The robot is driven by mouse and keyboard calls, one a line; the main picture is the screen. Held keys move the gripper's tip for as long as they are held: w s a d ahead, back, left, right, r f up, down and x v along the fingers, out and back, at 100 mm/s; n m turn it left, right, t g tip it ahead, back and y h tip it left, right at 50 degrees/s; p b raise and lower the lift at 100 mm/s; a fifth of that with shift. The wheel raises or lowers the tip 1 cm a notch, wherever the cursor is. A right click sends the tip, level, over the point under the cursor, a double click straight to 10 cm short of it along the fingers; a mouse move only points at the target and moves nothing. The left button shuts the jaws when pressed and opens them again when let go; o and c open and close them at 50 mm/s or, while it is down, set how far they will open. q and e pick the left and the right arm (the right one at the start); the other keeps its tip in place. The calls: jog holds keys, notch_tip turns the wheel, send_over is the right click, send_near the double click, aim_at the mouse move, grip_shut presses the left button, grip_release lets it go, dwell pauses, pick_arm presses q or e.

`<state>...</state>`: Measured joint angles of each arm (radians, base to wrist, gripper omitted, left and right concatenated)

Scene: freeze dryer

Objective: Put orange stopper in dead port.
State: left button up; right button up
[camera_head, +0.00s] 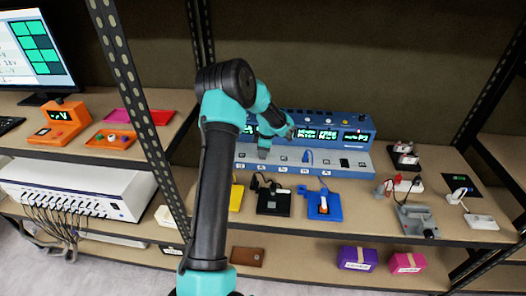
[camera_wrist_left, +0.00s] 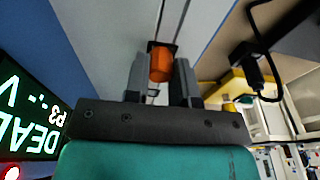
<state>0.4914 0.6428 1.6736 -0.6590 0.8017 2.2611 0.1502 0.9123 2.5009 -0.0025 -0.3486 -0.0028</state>
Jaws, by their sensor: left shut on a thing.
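My left gripper (camera_head: 264,151) is at the front ledge of the blue machine (camera_head: 340,120), towards its left end. In the left wrist view the gripper (camera_wrist_left: 161,80) is shut on the orange stopper (camera_wrist_left: 160,63), which sits between the two grey fingertips. A small dark square (camera_wrist_left: 152,44) lies just beyond the stopper on the pale ledge. I cannot tell whether the stopper touches it or is in it. A lit display (camera_wrist_left: 35,130) beside the gripper reads DEAD and P3, upside down. The stopper is hidden in the head view. My right gripper is not in view.
A yellow block (camera_head: 236,197), a black block (camera_head: 272,203) and a blue block (camera_head: 323,206) with cables stand before the ledge. A blue plug (camera_head: 308,157) stands on the ledge. A grey device (camera_head: 416,220) is at the right. A metal post (camera_head: 140,95) stands left of my arm.

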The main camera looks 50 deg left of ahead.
pick_arm(q)
jog(key=shift+f, duration=0.15)
jog(key=o, duration=1)
notch_tip(320, 180, up, 17)
jog(key=w+d, duration=0.1)
jog(key=d, duration=0.1)
jog(key=shift+w, duration=0.35)
